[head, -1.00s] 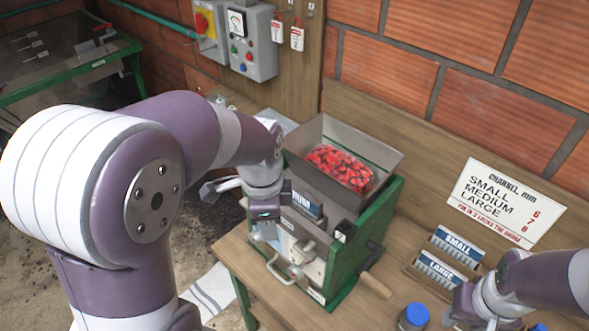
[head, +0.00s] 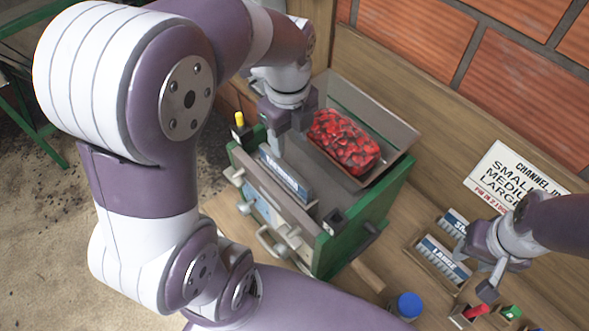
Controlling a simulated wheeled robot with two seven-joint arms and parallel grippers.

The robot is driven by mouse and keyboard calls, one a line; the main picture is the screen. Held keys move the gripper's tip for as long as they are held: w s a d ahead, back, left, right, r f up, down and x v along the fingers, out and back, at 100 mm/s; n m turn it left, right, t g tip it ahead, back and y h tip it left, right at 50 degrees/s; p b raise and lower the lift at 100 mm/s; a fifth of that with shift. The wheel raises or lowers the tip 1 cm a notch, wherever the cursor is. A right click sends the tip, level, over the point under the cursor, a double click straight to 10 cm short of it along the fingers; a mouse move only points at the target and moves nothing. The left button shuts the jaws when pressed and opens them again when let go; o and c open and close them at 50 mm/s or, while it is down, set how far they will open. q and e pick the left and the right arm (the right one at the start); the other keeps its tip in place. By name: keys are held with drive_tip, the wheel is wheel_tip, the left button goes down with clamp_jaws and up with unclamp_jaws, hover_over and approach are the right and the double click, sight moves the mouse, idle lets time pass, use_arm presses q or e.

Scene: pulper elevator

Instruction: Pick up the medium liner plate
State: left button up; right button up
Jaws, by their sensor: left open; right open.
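The medium liner plate (head: 287,178), with a blue-and-white label too small to read, sits in the top of the green pulper (head: 340,243). My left gripper (head: 279,143) is open, pointing down just above and behind the plate's left part; I cannot tell whether it touches it. My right gripper (head: 484,278) is open beside the rack at the right, close to the large plate (head: 443,257). The small plate (head: 455,222) is behind that one, partly hidden by my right gripper.
A grey hopper (head: 395,135) of red cherries (head: 345,142) is right of my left gripper. A blue-capped jar (head: 408,305), a red-handled item (head: 477,311) and a green item (head: 512,313) are at the bench front. A sign (head: 500,170) leans behind the rack.

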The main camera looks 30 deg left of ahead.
sight(286, 163)
use_arm(q)
drive_tip(key=s+f, duration=0.3)
drive_tip(key=shift+a+f, duration=0.15)
drive_tip(key=shift+f, duration=0.15)
drive_tip(key=f+p, duration=0.1)
drive_tip(key=w+f, duration=0.1)
drive_tip(key=f, duration=0.1)
drive_tip(key=w+f+p, duration=0.1)
drive_tip(key=shift+f+p, duration=0.35)
drive_tip(key=shift+f, duration=0.4)
drive_tip(key=shift+s, duration=0.4)
drive_tip(key=shift+s+r, duration=0.1)
drive_tip(key=shift+s, duration=0.05)
drive_tip(key=c, duration=0.8)
drive_tip(key=shift+w, duration=0.3)
clamp_jaws()
use_arm(e)
drive_tip(key=shift+s+r, duration=0.55)
drive_tip(key=shift+s, duration=0.2)
